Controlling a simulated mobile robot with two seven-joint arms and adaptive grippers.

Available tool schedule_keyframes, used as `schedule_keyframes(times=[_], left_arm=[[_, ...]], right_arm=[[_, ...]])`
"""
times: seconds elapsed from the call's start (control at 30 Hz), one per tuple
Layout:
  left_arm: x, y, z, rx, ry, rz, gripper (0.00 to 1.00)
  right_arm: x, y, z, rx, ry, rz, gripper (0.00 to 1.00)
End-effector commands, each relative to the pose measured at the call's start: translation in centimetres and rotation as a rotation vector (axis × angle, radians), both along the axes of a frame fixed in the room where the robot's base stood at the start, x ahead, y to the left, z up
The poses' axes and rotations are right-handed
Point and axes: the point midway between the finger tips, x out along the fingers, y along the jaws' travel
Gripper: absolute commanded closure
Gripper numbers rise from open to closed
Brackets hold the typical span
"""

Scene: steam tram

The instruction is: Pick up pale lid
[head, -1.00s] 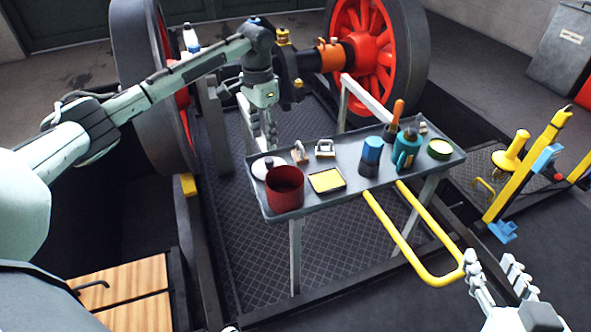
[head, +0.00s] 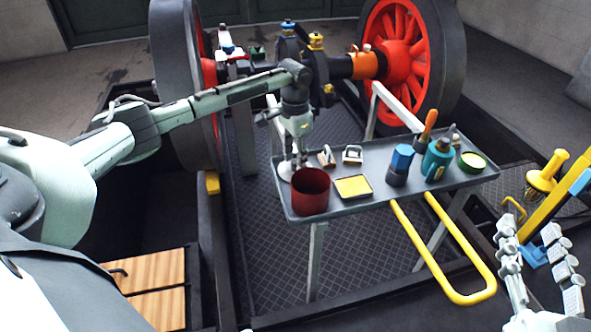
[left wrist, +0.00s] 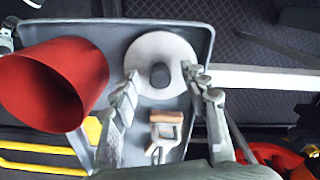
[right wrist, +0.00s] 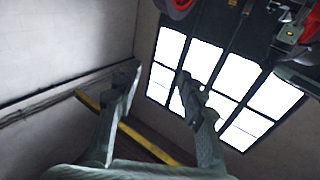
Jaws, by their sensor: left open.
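The pale lid (head: 284,175) lies flat at the left end of the grey tray table (head: 350,207). In the left wrist view the lid (left wrist: 147,51) is a pale disc with a dark round knob (left wrist: 160,75) in its middle. My left gripper (head: 293,166) points down over the lid in the head view and partly hides it. In the left wrist view my left gripper (left wrist: 160,78) is open, with one finger on each side of the knob. My right gripper (head: 538,250) is open and empty at the lower right, away from the table.
A red pot (head: 310,195) stands close beside the lid. A yellow-topped tray (head: 353,187), two small metal clasps, a blue-topped container (head: 400,165), a teal can (head: 437,160) and a green-rimmed tin (head: 472,162) share the table. A yellow rail (head: 440,270) juts from its front.

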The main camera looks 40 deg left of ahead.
Motion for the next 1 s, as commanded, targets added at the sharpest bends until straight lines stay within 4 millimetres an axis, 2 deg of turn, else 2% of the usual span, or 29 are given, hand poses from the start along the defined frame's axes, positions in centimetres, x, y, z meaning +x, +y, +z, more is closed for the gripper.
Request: schedule_keyframes(times=[0.1, 0.47, 0.87, 1.0], left_arm=[[0.0, 0.0, 0.0, 0.0, 0.0, 0.0, 0.55], [0.0, 0.0, 0.0, 0.0, 0.0, 0.0, 1.0], [0.0, 0.0, 0.7, -0.001, -0.002, 0.0, 1.0], [0.1, 0.0, 2.2, -0.001, -0.002, 0.001, 1.0]], right_arm=[[0.0, 0.0, 0.0, 0.0, 0.001, 0.0, 0.6], [0.0, 0.0, 0.0, -0.001, 0.002, 0.0, 0.6], [0.1, -0.1, -0.2, -0.008, 0.019, -0.002, 0.6], [0.3, -1.0, -2.2, -0.05, 0.1, -0.021, 0.6]])
